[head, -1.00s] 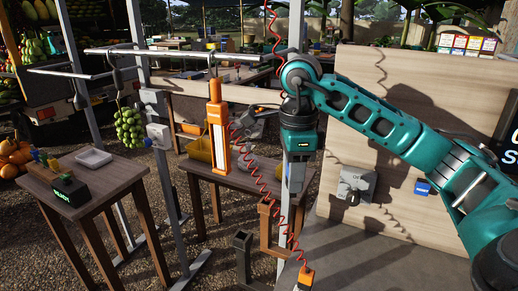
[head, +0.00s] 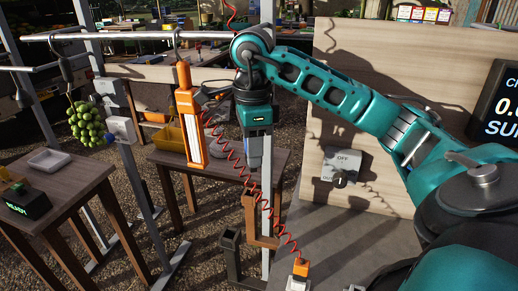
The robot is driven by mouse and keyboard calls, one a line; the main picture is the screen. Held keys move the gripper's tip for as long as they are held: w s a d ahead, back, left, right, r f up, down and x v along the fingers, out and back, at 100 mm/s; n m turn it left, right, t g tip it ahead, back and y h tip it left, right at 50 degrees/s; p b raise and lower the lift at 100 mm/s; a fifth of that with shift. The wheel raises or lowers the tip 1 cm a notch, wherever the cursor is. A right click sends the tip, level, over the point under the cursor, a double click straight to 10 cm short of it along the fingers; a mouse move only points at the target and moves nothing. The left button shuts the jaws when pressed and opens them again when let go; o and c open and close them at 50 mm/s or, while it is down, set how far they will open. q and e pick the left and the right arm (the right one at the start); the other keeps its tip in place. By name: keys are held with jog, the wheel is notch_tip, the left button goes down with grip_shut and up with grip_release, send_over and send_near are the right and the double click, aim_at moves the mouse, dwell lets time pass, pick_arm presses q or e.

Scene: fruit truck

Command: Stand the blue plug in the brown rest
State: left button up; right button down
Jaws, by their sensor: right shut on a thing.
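My right gripper (head: 254,160) points straight down in the middle of the head view, its fingers shut around a small bluish-grey piece that I take to be the blue plug (head: 254,147); the fingers cover most of it. A gap shows between gripper and rest. My left gripper is not in view.
The red coiled cord (head: 235,160) runs down past the rest to an orange plug (head: 300,268). A dark open-topped post (head: 230,250) stands left of the rest.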

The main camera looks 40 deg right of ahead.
jog(key=shift+w+f, duration=0.2)
jog(key=shift+f, duration=0.25)
jog(key=f, duration=0.1)
jog(key=w+f+b, duration=0.1)
jog(key=f+b, duration=0.1)
jog(key=shift+w+a+f, duration=0.1)
jog(key=shift+w+f, duration=0.25)
jog(key=shift+s+f+b, duration=0.2)
jog(key=shift+s+b, duration=0.05)
jog(key=shift+b, duration=0.05)
jog(key=shift+s+f, duration=0.15)
jog(key=shift+f, duration=0.2)
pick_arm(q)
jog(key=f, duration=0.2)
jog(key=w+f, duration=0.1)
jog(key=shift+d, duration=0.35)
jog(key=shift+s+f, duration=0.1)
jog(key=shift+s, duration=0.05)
pick_arm(e)
jog(key=shift+r, duration=0.1)
pick_arm(q)
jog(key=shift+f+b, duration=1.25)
jog(key=shift+b, duration=0.1)
pick_arm(e)
jog(key=shift+f, duration=1.75)
